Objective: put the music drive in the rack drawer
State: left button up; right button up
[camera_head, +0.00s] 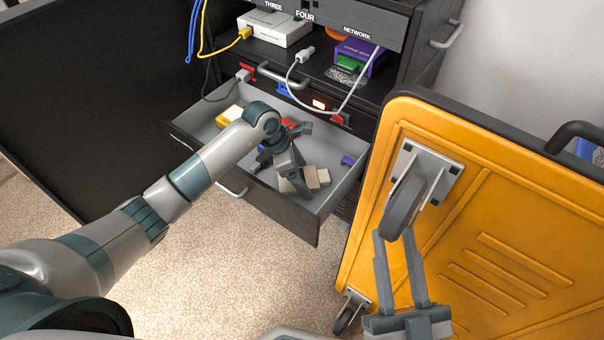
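The rack drawer (304,218) is pulled out below the rack shelves, with its inside showing. My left gripper (288,162) reaches into or over the drawer, pointing down. Its fingertips are near beige and brown blocks (314,177); I cannot tell whether they hold one. Other small pieces lie in the drawer: a yellow and white one (229,116), a red one (289,123) and a purple one (347,161). No label reads as music, so I cannot tell which piece is the music drive. My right gripper (396,236) has its fingers apart and appears empty, in front of the orange panel.
The orange panel (490,230) with caster wheels fills the right side. Above the drawer, the rack holds a white box (275,28) and a purple network box (354,56) with cables. A dark panel (90,90) stands left. Carpet (235,265) is clear in front.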

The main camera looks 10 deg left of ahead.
pick_arm(q)
jog(key=shift+r, duration=0.15)
pick_arm(e)
jog(key=shift+w+f, duration=0.1)
pick_arm(q)
jog(key=p+v, duration=0.2)
jog(key=v, duration=1)
pick_arm(e)
notch_tip(320, 180, down, 7)
jog(key=w+g+h, duration=0.1)
jog(key=w+g, duration=0.1)
jog(key=g, duration=0.2)
jog(key=shift+d+h, duration=0.3)
jog(key=shift+d, duration=0.05)
